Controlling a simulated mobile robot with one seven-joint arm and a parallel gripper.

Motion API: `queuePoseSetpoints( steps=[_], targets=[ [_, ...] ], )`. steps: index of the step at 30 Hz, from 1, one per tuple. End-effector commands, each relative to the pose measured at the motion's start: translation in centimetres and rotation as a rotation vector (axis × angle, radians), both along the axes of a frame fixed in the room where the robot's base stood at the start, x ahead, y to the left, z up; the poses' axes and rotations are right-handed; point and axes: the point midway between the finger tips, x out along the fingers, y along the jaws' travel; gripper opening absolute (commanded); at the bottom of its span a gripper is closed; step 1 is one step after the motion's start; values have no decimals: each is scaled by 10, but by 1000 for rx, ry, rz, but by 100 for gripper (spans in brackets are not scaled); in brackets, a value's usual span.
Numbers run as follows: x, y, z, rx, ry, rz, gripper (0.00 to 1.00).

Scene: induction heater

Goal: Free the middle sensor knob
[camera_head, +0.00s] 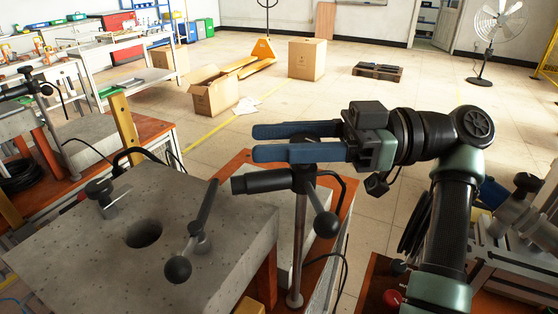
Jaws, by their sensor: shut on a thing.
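The middle sensor (262,182) is a black cylinder clamped on an upright metal post (299,245), beside the grey block. A black lever with a ball end (326,224) hangs from its clamp. My gripper (254,142) reaches in from the right, its two blue fingers pointing left and a narrow gap showing between them. The lower finger overlaps the top of the sensor clamp in the picture. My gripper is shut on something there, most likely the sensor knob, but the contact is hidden.
A grey block (75,235) with a round hole stands at left. A black lever with a ball end (177,268) rises over its right side. Another sensor (18,90) stands at far left. Cardboard boxes (215,93) lie on the floor behind. Open floor lies beyond the gripper.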

Motion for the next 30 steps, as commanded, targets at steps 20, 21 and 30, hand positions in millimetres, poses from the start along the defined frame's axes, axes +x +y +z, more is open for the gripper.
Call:
queuePoseSetpoints(
  steps=[20, 21, 30],
  targets=[
    [-7, -2, -2, -2, 0, 235, 0],
    [-7, -2, -2, -2, 0, 239, 0],
    [-8, -2, 0, 1, -2, 257, 0]
  ],
)
